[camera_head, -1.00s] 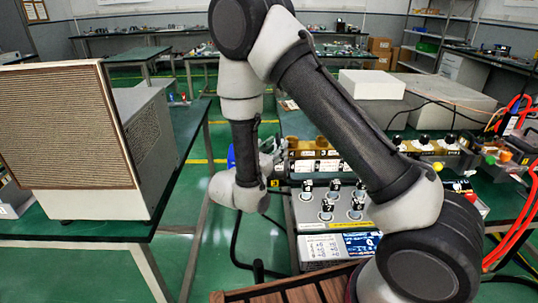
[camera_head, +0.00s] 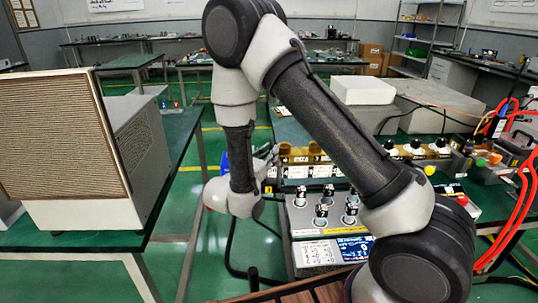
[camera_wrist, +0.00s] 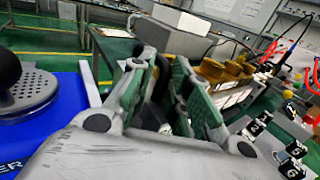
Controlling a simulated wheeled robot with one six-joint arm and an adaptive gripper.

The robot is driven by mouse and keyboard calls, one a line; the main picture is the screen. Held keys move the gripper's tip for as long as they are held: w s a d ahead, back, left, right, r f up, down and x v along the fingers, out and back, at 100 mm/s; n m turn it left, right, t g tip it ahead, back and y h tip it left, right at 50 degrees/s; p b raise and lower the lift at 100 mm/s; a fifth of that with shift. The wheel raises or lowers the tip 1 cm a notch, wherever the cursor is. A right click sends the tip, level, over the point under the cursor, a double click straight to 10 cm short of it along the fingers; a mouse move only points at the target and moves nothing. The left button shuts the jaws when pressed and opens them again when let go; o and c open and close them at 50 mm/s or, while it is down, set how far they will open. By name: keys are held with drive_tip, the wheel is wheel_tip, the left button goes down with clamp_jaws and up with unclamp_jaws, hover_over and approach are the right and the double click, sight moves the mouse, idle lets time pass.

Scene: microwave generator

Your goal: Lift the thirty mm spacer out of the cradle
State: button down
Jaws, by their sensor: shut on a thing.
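My gripper shows in the wrist view (camera_wrist: 160,88), with two green-padded fingers close around a dark, narrow thing, mostly hidden between them. I take this to be the spacer, but its size marking cannot be read. In the head view my gripper (camera_head: 265,160) is small and partly hidden by my wrist, at the left end of a row of brass-coloured pieces (camera_head: 312,154). These pieces also show in the wrist view (camera_wrist: 225,71), right of and beyond the fingers. I cannot make out the cradle clearly, nor whether the held thing touches it.
A grey panel with several numbered black knobs (camera_head: 322,211) stands just right of my wrist. A large box with a tan grille (camera_head: 55,140) stands on the left bench. A blue surface (camera_wrist: 50,130) lies left of my gripper.

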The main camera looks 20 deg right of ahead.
drive_tip(key=shift+w+a, duration=0.2)
drive_tip(key=shift+a, duration=0.8)
drive_tip(key=c, duration=1.3)
unclamp_jaws()
drive_tip(key=shift+c, duration=0.2)
drive_tip(key=shift+a, duration=0.15)
drive_tip(key=v, duration=1.1)
drive_tip(key=shift+s+a, duration=0.25)
drive_tip(key=shift+s, duration=0.05)
